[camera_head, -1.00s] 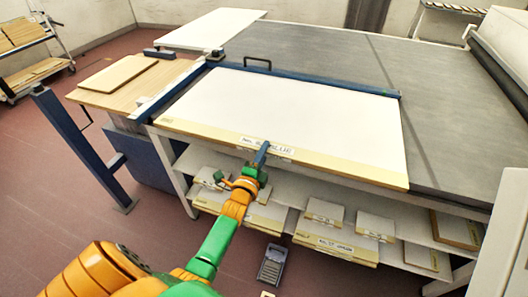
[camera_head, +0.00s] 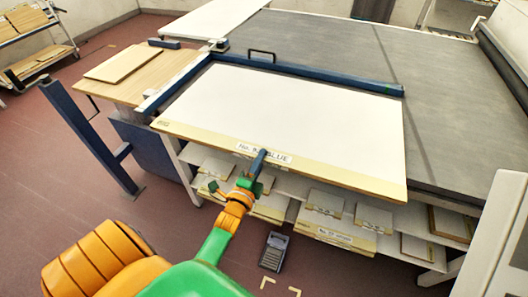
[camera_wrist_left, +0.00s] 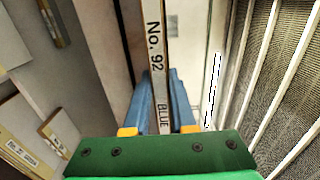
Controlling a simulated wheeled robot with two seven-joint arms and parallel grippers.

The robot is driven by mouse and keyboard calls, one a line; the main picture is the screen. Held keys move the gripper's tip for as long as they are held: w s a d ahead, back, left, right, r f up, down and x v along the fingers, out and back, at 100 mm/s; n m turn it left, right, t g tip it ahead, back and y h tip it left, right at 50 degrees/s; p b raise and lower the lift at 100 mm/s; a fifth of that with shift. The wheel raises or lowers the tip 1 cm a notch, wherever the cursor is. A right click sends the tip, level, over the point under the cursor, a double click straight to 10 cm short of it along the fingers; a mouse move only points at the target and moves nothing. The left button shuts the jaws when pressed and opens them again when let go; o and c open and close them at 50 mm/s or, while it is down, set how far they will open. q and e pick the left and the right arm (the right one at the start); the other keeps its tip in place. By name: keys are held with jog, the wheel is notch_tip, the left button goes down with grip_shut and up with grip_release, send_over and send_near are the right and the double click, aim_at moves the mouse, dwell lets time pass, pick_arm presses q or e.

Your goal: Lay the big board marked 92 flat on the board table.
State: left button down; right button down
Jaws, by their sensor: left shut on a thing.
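The big board (camera_head: 300,110) is white with a pale yellow front band, labelled "No. … BLUE"; in the left wrist view its edge (camera_wrist_left: 153,60) reads "No. 92 BLUE". My right gripper is not in view.
The blue rail (camera_head: 300,70) runs along the board's far side. A wooden-topped table (camera_head: 165,75) with a thin board stands at left, beside a blue post (camera_head: 90,135). Smaller boards (camera_head: 348,238) lie on shelves below. A grey pedal-like object (camera_head: 275,251) is on the floor.

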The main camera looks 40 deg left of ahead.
pick_arm(q)
jog(key=p+v, duration=0.2)
jog(key=v, duration=0.5)
jog(key=shift+r+p, duration=0.25)
jog(key=shift+p, duration=0.05)
dwell(0.4)
jog(key=shift+s, duration=0.1)
jog(key=c, duration=0.9)
grip_release()
jog(key=shift+o, duration=1.2)
jog(key=shift+s+r, duration=0.15)
jog(key=shift+s, duration=0.05)
jog(key=b+v, duration=0.1)
jog(key=v, duration=0.6)
jog(key=shift+s+d, duration=0.2)
jog(key=shift+d, duration=0.05)
